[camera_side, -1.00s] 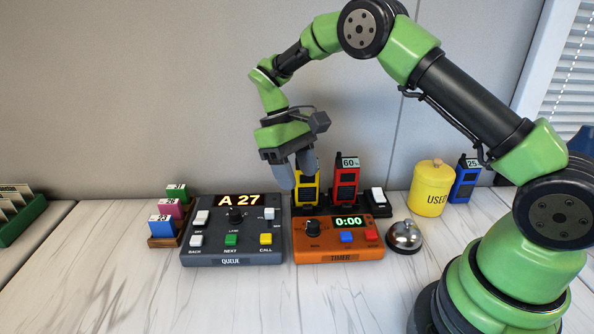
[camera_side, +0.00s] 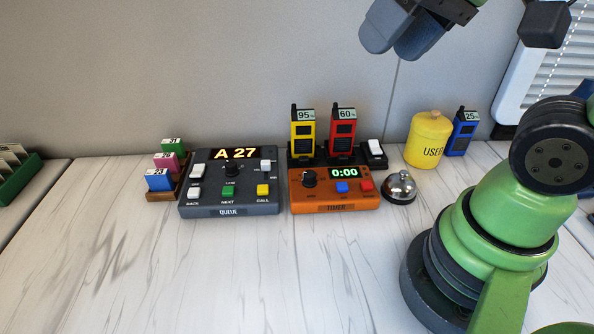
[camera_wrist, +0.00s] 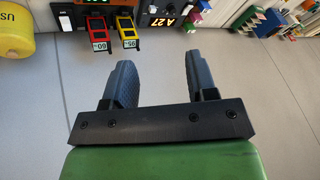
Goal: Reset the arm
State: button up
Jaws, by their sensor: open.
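My gripper (camera_side: 402,35) is high at the top right of the side view, well above the table and clear of everything on it. In the wrist view my gripper (camera_wrist: 160,82) shows its two grey fingers spread apart with nothing between them. The yellow radio (camera_side: 303,138), reading 95, and the red radio (camera_side: 342,135), reading 60, stand upright side by side in a black dock behind the orange timer box (camera_side: 330,205). Both radios also show upside down in the wrist view.
The grey queue box (camera_side: 228,209) shows A 27; the timer shows 0:00. A bell (camera_side: 400,187), a yellow USED canister (camera_side: 428,140) and a blue radio (camera_side: 462,133) stand to the right. Numbered blocks (camera_side: 160,180) stand left. The front of the table is clear.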

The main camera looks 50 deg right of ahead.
jog(key=s, duration=0.1)
jog(key=s+t, duration=0.1)
jog(key=s, duration=0.1)
jog(key=shift+a+f+m, duration=0.1)
jog(key=shift+f+m, duration=0.2)
jog(key=shift+f, duration=0.05)
dwell(1.4)
